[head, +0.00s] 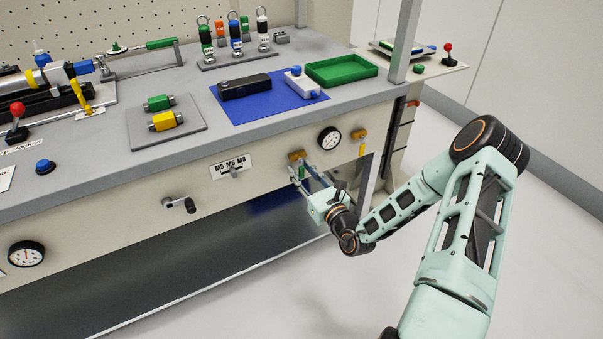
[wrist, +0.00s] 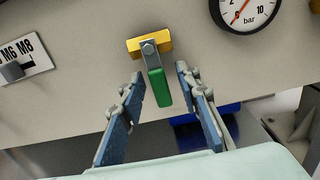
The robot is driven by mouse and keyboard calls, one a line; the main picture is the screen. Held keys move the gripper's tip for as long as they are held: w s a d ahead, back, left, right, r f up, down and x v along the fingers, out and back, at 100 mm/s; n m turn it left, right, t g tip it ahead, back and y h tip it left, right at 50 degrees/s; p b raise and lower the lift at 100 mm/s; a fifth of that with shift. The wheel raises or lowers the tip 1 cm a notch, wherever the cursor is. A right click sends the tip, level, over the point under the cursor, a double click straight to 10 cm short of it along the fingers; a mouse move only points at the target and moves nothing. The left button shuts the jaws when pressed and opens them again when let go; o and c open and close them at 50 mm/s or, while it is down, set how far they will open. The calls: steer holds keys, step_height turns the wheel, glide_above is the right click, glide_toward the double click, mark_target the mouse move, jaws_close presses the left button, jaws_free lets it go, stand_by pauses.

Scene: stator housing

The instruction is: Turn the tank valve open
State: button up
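A valve with a yellow body (head: 297,155) is mounted on the bench's front panel, left of a round gauge. In the wrist view its yellow body (wrist: 135,45) carries a bolted grey arm with a green lever handle (wrist: 158,90), which hangs down, slightly tilted. My gripper (wrist: 161,80) is open, with one blue-padded finger on each side of the handle and visible gaps between. In the head view my gripper (head: 303,174) is at the valve and partly hides the handle. No label shows whether this is the tank valve.
A second yellow valve (head: 359,134) sits right of the gauge (head: 329,138). The gauge marked bar (wrist: 245,8) is close above right in the wrist view. A slider plate (head: 233,166) marked M5 M6 M8 and a crank (head: 180,204) lie left. The floor in front is clear.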

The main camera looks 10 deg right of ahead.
steer(key=shift+w, duration=0.1)
jaws_close()
stand_by(0.3)
steer(key=shift+a+r+m+p, duration=0.15)
steer(key=shift+m+p, duration=0.15)
steer(key=shift+p, duration=0.15)
steer(key=shift+s+a+r+m+p, duration=0.15)
steer(key=shift+a+m+p, duration=0.2)
steer(key=shift+m+p, duration=0.8)
steer(key=shift+s+a+m+p, duration=0.1)
steer(key=shift+a+m+p, duration=0.3)
steer(key=shift+m+p, duration=0.7)
steer(key=shift+s+a+r+m+p, duration=0.15)
steer(key=shift+a+m+p, duration=0.2)
steer(key=shift+m+p, duration=0.8)
steer(key=shift+f, duration=0.1)
jaws_free()
